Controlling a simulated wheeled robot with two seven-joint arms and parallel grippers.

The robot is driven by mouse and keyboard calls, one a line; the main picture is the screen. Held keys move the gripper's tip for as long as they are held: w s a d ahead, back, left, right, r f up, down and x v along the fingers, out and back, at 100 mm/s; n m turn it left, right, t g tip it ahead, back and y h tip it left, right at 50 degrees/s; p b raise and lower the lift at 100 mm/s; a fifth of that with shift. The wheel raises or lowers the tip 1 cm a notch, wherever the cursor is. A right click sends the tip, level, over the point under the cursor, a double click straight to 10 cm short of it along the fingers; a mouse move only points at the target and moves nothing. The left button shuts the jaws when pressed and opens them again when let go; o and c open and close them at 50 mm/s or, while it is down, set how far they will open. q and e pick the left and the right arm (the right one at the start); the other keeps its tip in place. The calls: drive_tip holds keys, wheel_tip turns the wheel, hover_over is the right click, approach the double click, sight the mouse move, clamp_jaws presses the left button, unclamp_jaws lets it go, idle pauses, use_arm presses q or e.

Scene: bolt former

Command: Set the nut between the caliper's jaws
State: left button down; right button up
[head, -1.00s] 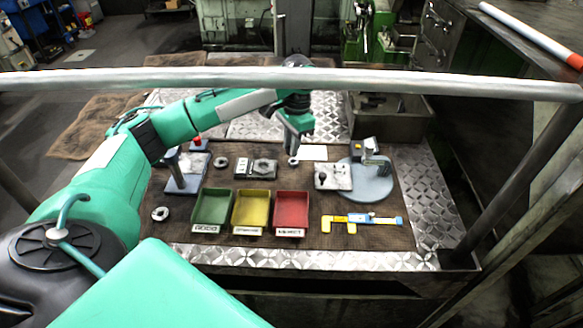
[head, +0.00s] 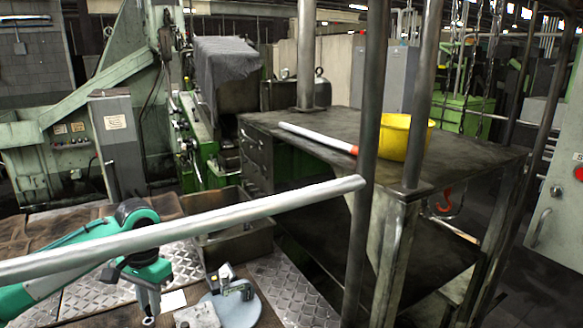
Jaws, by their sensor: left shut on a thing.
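My left gripper (head: 148,313) points down over the work table at the lower left of the head view. It is shut on a small metal nut (head: 148,321), which shows as a ring at the fingertips near the bottom edge. Whether the nut touches the table is hard to tell. The caliper is outside the view now. My right gripper is not in view.
A white card (head: 173,300) lies right of the gripper. A round grey plate (head: 240,312) and a block (head: 197,316) are further right. A metal bin (head: 245,242) stands behind. A light rail (head: 270,205) crosses in front. A yellow bucket (head: 404,135) stands on a dark bench.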

use_arm(q)
drive_tip(key=s+d+f+n, duration=0.1)
drive_tip(key=s+d+f, duration=0.2)
drive_tip(key=s+d+f+n, duration=0.1)
drive_tip(key=s+d+f, duration=0.2)
drive_tip(key=s+d, duration=0.1)
drive_tip(key=s+d+f+n, duration=0.1)
drive_tip(key=s+d+f, duration=0.2)
drive_tip(key=s, duration=0.1)
drive_tip(key=shift+s+d+f, duration=0.15)
drive_tip(key=shift+d+f, duration=0.2)
drive_tip(key=shift+a+r, duration=0.1)
